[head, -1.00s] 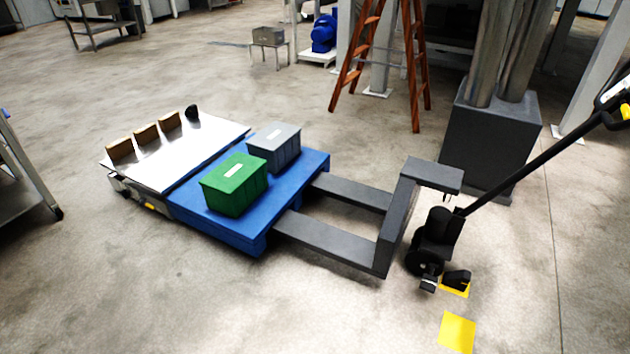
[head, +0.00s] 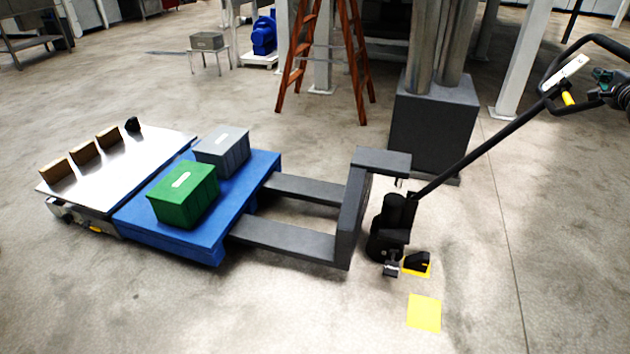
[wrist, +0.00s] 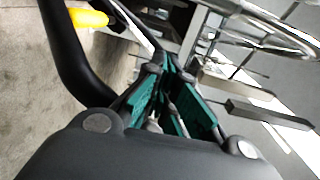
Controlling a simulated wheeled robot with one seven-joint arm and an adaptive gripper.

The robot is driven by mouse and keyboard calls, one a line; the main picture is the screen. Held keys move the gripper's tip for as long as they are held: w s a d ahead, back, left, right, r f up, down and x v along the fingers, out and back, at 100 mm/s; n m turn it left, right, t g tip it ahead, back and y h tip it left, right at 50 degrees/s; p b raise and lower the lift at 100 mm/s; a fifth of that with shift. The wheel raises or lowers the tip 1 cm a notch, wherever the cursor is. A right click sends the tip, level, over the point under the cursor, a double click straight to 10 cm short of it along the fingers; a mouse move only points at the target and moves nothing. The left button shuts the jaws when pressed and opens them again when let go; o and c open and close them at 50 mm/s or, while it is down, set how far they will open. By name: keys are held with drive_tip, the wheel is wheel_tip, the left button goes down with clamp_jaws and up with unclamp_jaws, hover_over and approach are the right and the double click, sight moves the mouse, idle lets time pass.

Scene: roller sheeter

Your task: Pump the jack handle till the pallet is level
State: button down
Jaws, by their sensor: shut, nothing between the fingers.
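The pallet jack's black handle (head: 490,138) slants up to the right from its pump unit (head: 394,222) to a loop grip (head: 552,72) with a yellow lever. My gripper (head: 603,78) is at the loop, shut and empty; contact is unclear. In the wrist view, its teal-padded fingers (wrist: 172,98) are beside a black bar (wrist: 68,55) and the yellow lever (wrist: 88,18). The dark grey forks (head: 285,240) reach under the blue pallet (head: 222,232). A green bin (head: 183,196) and a grey bin (head: 222,152) sit on it. I cannot tell whether it is level.
A silver-topped low platform (head: 120,158) with several wooden blocks adjoins the pallet's left side. A grey column base (head: 432,122) and an orange ladder (head: 362,85) stand behind the jack. Yellow floor patches (head: 425,312) lie in front of it. The right foreground floor is clear.

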drive_tip(key=shift+d+f, duration=0.1)
drive_tip(key=shift+d, duration=0.2)
drive_tip(key=shift+f, duration=0.1)
drive_tip(key=w+a+r+p, duration=0.1)
drive_tip(key=w+a+r, duration=0.2)
drive_tip(key=a, duration=1.1)
drive_tip(key=w+a+r+p, duration=0.2)
drive_tip(key=w+a+r, duration=0.2)
drive_tip(key=a, duration=1)
drive_tip(key=w+a+r+p, duration=0.1)
drive_tip(key=w+a+r, duration=0.3)
drive_tip(key=a, duration=1.1)
drive_tip(key=shift+w, duration=0.65)
drive_tip(key=shift+r, duration=0.1)
